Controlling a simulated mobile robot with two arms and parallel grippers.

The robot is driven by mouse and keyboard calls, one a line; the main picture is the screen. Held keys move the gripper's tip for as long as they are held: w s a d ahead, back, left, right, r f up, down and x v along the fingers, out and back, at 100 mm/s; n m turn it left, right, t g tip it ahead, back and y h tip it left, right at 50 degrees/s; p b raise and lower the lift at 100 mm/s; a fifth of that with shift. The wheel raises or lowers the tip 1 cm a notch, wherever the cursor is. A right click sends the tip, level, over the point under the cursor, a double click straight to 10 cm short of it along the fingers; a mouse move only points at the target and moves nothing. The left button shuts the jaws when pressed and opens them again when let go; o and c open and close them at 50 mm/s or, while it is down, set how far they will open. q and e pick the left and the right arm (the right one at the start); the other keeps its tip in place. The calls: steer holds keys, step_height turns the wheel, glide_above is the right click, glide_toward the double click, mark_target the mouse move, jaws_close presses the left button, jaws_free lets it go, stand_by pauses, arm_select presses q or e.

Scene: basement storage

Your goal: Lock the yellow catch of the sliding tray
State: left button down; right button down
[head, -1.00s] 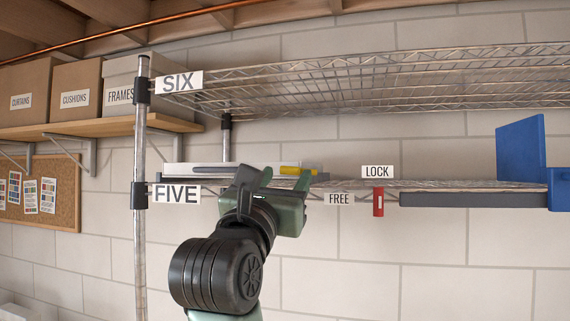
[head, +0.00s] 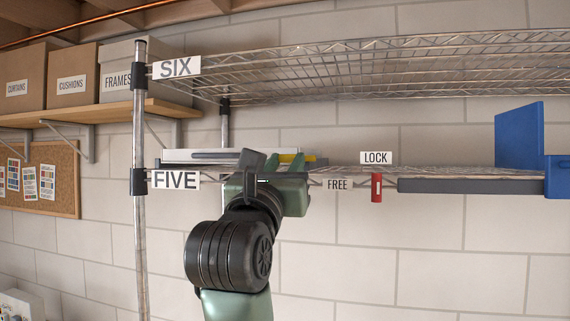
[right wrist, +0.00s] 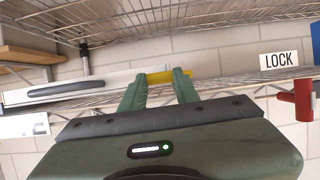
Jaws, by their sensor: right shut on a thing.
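The sliding tray (head: 215,155) is a flat white body with a dark grey handle bar on shelf FIVE. It also shows in the right wrist view (right wrist: 95,82). The yellow catch (head: 286,158) is a short bar at the tray's right end. In the right wrist view the yellow catch (right wrist: 168,75) lies between my green fingertips. My right gripper (right wrist: 160,85) is shut on it, and its body hides the shelf edge below in the head view (head: 285,166). The catch is left of the FREE label (head: 337,184) and well left of the LOCK label (head: 376,158). My left gripper is not in view.
A red piece (head: 376,188) hangs at the shelf edge below LOCK. A dark grey bar (head: 470,186) runs right to a blue upright part (head: 520,140). The wire shelf SIX (head: 360,70) is overhead. A metal post (head: 139,220) stands left of my arm. The space below shelf FIVE is open.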

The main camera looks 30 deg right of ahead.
steer(key=c, duration=1)
jaws_free()
steer(key=shift+c, duration=0.2)
steer(key=b+v, duration=0.4)
steer(key=v, duration=0.3)
steer(key=shift+s+a, duration=0.25)
steer(key=shift+f, duration=0.15)
